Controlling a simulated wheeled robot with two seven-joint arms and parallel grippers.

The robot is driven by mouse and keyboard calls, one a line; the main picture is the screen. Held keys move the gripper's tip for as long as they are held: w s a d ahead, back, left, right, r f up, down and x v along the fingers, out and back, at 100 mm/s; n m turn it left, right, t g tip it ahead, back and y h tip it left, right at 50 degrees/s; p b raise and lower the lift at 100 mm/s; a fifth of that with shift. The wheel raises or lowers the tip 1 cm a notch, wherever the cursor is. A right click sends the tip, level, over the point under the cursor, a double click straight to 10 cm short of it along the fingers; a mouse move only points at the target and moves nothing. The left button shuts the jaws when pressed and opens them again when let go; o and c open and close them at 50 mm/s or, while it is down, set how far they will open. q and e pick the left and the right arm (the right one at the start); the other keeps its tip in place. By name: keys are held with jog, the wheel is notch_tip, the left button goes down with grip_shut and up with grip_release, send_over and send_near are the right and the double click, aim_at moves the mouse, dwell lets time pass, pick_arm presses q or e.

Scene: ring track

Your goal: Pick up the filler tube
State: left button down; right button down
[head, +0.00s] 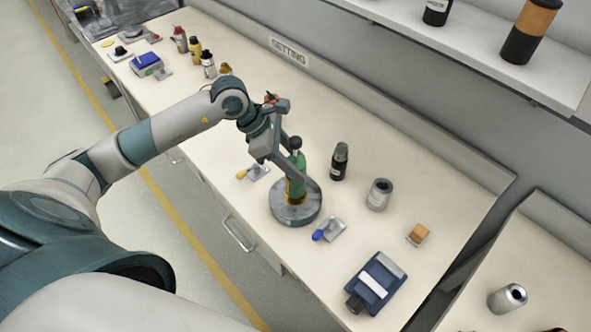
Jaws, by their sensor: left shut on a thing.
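My left gripper (284,166) reaches in from the left over the bench and is shut on a green bottle-shaped thing (296,187) with a dark top. This green thing stands upright at the middle of a round grey base (295,214), with a yellowish part at its foot. I cannot tell whether it is lifted from the base. The gripper's fingers partly hide its side. I cannot tell for sure which thing is the filler tube. My right gripper is out of view.
Close around stand a dark bottle (340,162), a grey cylinder (379,195), a blue-tipped piece (328,229) and a yellow-tipped piece (252,173). A blue device (376,283) lies at the front edge.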

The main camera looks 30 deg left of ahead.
pick_arm(q)
jog(key=shift+w+r+b, duration=0.1)
jog(key=shift+r+b, duration=0.3)
jog(key=shift+r, duration=0.2)
jog(key=s+d+r, duration=0.5)
jog(key=s+r, duration=0.2)
jog(key=s, duration=0.3)
jog(key=shift+s+d+r, duration=0.2)
jog(key=shift+d+r, duration=0.05)
